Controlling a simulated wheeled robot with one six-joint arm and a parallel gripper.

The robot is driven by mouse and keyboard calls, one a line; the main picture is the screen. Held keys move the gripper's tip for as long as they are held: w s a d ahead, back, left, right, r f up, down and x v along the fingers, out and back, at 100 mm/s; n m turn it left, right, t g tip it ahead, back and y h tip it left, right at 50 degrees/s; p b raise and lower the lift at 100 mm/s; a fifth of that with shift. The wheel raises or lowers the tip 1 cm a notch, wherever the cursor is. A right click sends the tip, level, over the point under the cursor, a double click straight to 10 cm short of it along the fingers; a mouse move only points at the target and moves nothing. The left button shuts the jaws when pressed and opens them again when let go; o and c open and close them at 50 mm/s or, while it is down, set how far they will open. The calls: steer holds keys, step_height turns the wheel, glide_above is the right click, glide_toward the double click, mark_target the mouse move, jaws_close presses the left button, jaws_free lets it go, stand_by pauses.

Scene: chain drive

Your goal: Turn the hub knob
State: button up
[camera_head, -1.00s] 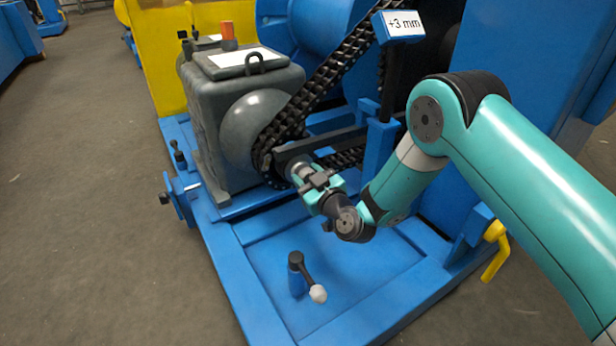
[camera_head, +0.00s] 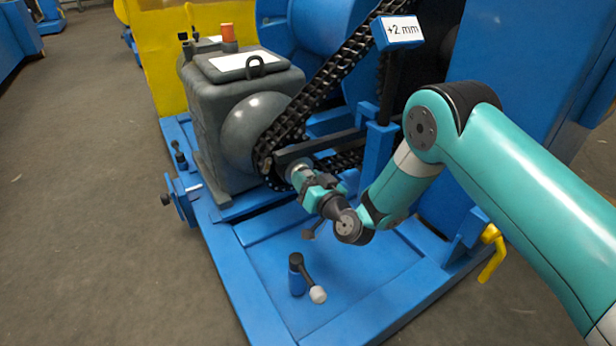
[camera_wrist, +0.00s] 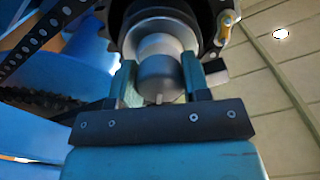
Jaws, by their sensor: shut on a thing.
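The hub knob (camera_wrist: 158,72) is a grey rounded cylinder at the centre of the dark sprocket in the wrist view. My gripper (camera_wrist: 158,85) has one finger on each side of it and is shut on it. In the head view my gripper (camera_head: 308,182) reaches the hub at the lower end of the black chain (camera_head: 335,75), and the knob is mostly hidden there.
A grey gearbox (camera_head: 215,120) stands left of the chain on a blue base frame (camera_head: 240,285). A lever with a pale knob (camera_head: 318,294) rises from the base below my gripper. A yellow handle (camera_head: 492,252) is at the right. The floor at left is clear.

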steer(key=m+p, duration=0.2)
steer(key=m, duration=0.2)
steer(key=shift+r+m, duration=0.15)
steer(key=shift+m, duration=0.15)
steer(key=m+p, duration=0.2)
steer(key=m, duration=0.2)
steer(key=shift+m, duration=0.3)
steer(key=m+p, duration=0.2)
steer(key=m, duration=0.1)
steer(key=shift+m, duration=0.3)
steer(key=shift+m+p, duration=0.4)
steer(key=shift+m, duration=1.6)
steer(key=shift+d, duration=0.1)
steer(key=shift+w, duration=0.1)
steer(key=o, duration=0.9)
steer(key=shift+o, duration=0.2)
